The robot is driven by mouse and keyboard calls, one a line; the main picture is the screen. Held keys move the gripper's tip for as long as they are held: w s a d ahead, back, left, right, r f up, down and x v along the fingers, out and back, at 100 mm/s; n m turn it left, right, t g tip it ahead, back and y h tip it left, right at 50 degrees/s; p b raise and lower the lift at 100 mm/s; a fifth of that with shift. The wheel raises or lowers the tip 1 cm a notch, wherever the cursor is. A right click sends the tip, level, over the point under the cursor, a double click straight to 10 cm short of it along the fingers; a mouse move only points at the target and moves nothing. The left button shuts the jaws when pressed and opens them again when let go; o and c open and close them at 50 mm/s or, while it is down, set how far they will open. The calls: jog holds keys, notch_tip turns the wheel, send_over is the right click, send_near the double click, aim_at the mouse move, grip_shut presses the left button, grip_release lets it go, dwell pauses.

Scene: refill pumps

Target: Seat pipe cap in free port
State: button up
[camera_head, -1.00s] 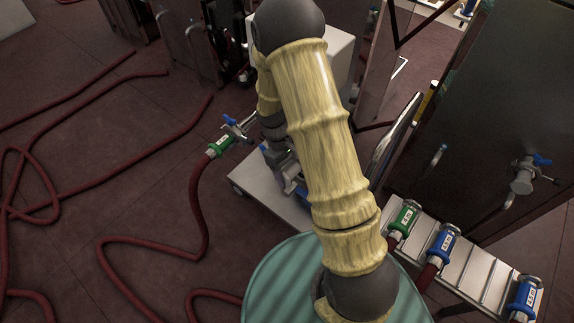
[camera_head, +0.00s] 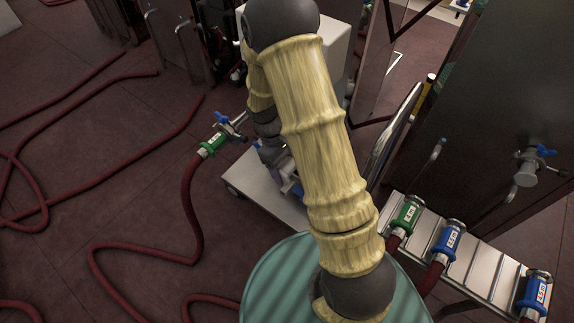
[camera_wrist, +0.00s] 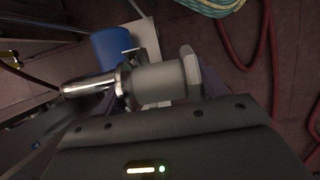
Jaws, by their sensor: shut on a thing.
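In the wrist view, a pale grey cylindrical cap (camera_wrist: 160,84) with a wide flange on its right lies across my gripper (camera_wrist: 158,100), which is shut on it. A shiny metal pipe end (camera_wrist: 90,86) with a collar is in line with the cap on its left. They appear to meet, but I cannot tell whether the cap is seated. My fingers are mostly hidden below the cap. In the head view, my arm covers most of the gripper and the cap near the white cart (camera_head: 258,190).
A green-sleeved hose coupling (camera_head: 213,143) with a blue valve is left of the arm. A rack (camera_head: 483,268) at right holds green and blue hose couplings. A dark cabinet (camera_head: 500,120) with a valve port (camera_head: 527,172) stands behind it. Red hoses (camera_head: 190,200) cover the left floor.

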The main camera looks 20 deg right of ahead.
aim_at(290, 187)
jog(key=shift+w+f+b, duration=0.1)
jog(key=shift+f+b, duration=1.05)
jog(key=shift+f, duration=0.35)
jog(key=shift+f+b, duration=0.6)
jog(key=shift+d+f+b, duration=0.15)
jog(key=shift+f+b, duration=0.65)
jog(key=shift+f, duration=1.15)
jog(key=shift+f, duration=0.15)
jog(key=o, duration=1.2)
jog(key=shift+c, duration=0.2)
